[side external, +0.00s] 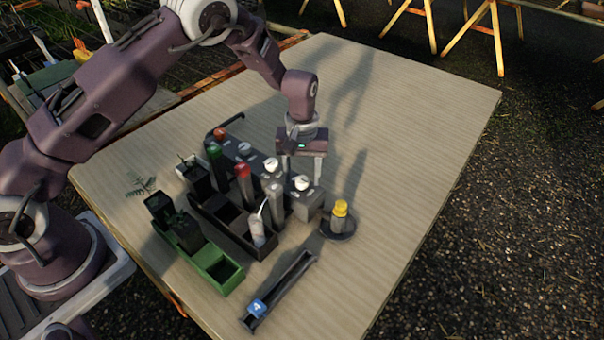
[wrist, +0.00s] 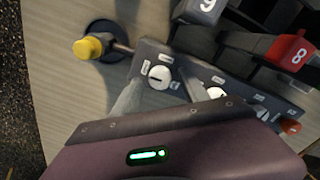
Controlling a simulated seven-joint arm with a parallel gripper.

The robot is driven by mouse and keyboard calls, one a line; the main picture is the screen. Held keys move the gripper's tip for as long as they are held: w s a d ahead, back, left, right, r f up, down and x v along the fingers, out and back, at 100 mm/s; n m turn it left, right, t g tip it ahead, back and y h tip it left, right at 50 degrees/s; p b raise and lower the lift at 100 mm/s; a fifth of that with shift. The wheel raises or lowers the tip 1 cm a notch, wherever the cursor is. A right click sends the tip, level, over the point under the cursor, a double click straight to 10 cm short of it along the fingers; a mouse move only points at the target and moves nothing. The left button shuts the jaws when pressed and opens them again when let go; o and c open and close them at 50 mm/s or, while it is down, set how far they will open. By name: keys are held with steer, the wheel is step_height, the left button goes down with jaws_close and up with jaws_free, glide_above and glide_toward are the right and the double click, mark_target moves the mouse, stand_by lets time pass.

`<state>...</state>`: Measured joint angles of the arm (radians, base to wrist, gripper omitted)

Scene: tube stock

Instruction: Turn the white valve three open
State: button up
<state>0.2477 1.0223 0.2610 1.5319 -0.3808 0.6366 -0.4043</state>
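A row of round valve knobs sits on a grey block. The nearest white knob (side external: 301,183) also shows in the wrist view (wrist: 159,77), with a dark line across its face. A second white knob (side external: 271,164) is behind it, partly behind a finger in the wrist view (wrist: 217,92). The small labels are too blurred to read, so I cannot tell which valve is three. My gripper (side external: 301,173) points down over the nearest white knob. Its two fingers are apart, one on each side of that knob, with nothing seen gripped. I cannot tell whether they touch it.
A yellow knob (side external: 340,208) stands on a round dark base near the block's end. A red-topped tube (side external: 243,171) marked 8 stands in a dark rack beside the valves. A green tray (side external: 222,275) and a narrow dark tray (side external: 290,285) lie in front. The table's right side is clear.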

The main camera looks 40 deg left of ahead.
mark_target(302, 179)
step_height(302, 179, up, 7)
steer(key=shift+r, duration=0.1)
stand_by(0.4)
steer(key=s+a+r+m+t+h, duration=0.1)
steer(key=s+r, duration=0.4)
steer(key=r, duration=0.5)
steer(key=s+a+r+m+t, duration=0.1)
steer(key=s+r, duration=0.4)
steer(key=r, duration=0.4)
steer(key=s+a+r+m+t, duration=0.1)
steer(key=s+r+m, duration=0.1)
steer(key=s, duration=0.9)
steer(key=s+a+r+m+t+y, duration=0.1)
steer(key=s+r+m+t, duration=0.1)
steer(key=s, duration=0.9)
steer(key=shift+a+m+t, duration=0.2)
steer(key=shift+m+t, duration=0.1)
steer(key=shift+m, duration=0.2)
